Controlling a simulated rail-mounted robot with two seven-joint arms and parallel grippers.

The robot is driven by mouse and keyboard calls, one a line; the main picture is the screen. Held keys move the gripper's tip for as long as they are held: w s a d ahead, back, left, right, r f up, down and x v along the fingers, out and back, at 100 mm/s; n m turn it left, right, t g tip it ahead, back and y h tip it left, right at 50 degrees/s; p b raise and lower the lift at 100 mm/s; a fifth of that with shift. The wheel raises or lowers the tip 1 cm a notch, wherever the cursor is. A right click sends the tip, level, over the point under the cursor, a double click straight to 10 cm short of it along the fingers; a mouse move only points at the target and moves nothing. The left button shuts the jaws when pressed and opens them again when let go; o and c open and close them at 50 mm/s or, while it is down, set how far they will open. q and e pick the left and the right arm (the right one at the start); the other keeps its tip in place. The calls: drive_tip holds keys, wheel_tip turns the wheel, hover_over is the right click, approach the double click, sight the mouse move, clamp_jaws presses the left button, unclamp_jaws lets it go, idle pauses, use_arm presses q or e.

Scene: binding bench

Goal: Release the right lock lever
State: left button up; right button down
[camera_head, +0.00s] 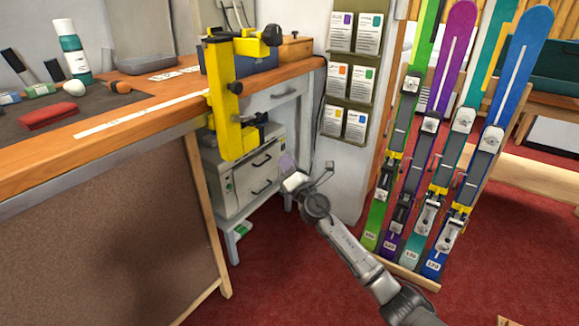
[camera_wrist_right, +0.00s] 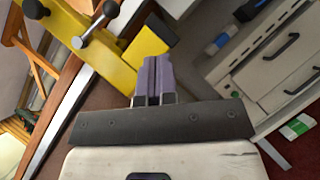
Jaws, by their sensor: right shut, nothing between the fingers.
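A yellow clamp frame (camera_head: 222,95) is fixed at the bench's front edge. It has a black knob (camera_head: 272,35) at its upper right and smaller dark knobs lower down. In the wrist view the fingers (camera_wrist_right: 152,80) appear close to the yellow arm; contact cannot be told. My left gripper is not in view.
A grey drawer cabinet (camera_head: 246,178) stands under the wooden bench (camera_head: 130,117), behind my right gripper. Several upright skis (camera_head: 450,130) stand in a rack on the right. A card board (camera_head: 352,80) hangs on the wall. Red floor is open in front.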

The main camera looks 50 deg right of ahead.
drive_tip(key=shift+s+f, duration=0.4)
drive_tip(key=shift+s, duration=0.2)
idle(0.3)
